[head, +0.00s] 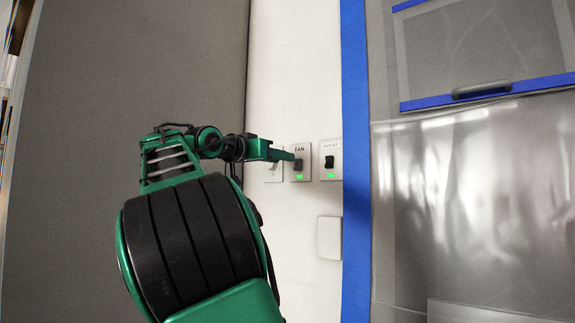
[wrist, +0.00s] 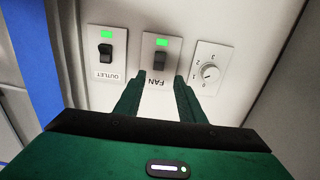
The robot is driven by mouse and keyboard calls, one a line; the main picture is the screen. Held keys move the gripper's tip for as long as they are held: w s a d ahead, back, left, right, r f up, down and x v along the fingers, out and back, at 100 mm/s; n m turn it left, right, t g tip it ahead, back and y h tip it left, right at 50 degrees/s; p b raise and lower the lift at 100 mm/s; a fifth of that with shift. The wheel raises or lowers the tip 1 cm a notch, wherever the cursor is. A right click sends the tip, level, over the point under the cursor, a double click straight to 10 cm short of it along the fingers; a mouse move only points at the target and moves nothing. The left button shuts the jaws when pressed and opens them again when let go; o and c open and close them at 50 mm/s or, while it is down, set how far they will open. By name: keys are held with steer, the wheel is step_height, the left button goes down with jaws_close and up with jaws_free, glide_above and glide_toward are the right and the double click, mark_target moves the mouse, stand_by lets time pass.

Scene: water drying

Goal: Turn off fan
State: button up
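The fan switch plate, labelled FAN, is on the white wall (head: 298,148), with a black rocker (head: 298,166) and a lit green light (head: 300,178) below it. In the wrist view the plate appears upside down, with the rocker (wrist: 160,61) and the green light (wrist: 162,42). My gripper (head: 292,156) is close to the FAN plate in the head view. In the wrist view the two fingers of my gripper (wrist: 160,78) are apart with nothing between them, pointing at the FAN plate. I cannot tell whether a fingertip touches the plate.
The OUTLET switch (head: 329,163) with a lit green light is beside the FAN plate. A dial plate (wrist: 208,71) is on its other side. A blank white plate (head: 329,238) sits lower. A blue strip (head: 355,120) edges the wall, and a metal cabinet (head: 480,45) is at right.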

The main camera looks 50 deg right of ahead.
mark_target(297, 161)
steer(key=d, duration=0.6)
steer(key=shift+w+d, duration=0.25)
steer(key=shift+a, duration=0.1)
jaws_close()
